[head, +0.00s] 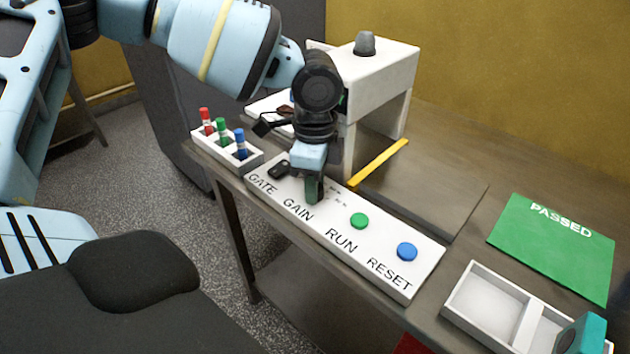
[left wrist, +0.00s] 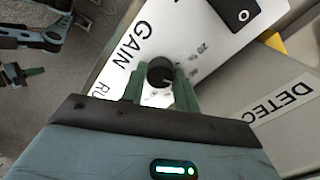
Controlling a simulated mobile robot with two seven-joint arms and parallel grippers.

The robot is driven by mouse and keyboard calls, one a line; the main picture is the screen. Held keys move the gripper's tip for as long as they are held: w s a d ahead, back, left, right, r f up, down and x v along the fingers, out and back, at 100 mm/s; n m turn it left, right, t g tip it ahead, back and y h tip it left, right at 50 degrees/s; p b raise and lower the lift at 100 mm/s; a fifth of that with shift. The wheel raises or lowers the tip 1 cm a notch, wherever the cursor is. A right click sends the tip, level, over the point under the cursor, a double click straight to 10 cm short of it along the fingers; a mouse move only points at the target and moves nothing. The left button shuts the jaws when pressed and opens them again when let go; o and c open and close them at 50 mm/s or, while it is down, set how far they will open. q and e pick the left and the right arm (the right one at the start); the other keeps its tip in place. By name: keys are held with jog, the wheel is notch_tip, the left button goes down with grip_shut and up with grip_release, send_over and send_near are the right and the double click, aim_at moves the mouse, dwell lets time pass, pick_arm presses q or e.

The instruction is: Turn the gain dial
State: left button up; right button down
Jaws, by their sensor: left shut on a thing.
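The white control panel (head: 345,252) lies along the table's front edge, lettered GATE, GAIN, RUN and RESET. My left gripper (head: 314,190) reaches down onto the panel behind the word GAIN and hides the dial in the head view. In the left wrist view the black gain dial (left wrist: 160,73) sits between the two green fingertips of my left gripper (left wrist: 160,88), which is shut on it. Small scale numbers show beside the dial.
A black switch (head: 279,170), green button (head: 359,220) and blue button (head: 407,251) share the panel. A marker rack (head: 250,163) stands left; a white machine (head: 385,75) stands behind. A green PASSED mat (head: 556,258) and divided white tray (head: 463,312) lie right.

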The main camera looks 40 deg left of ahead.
pick_arm(q)
jog(key=o, duration=1)
jog(key=shift+r, duration=0.1)
notch_tip(320, 180, up, 8)
jog(key=shift+f, duration=0.15)
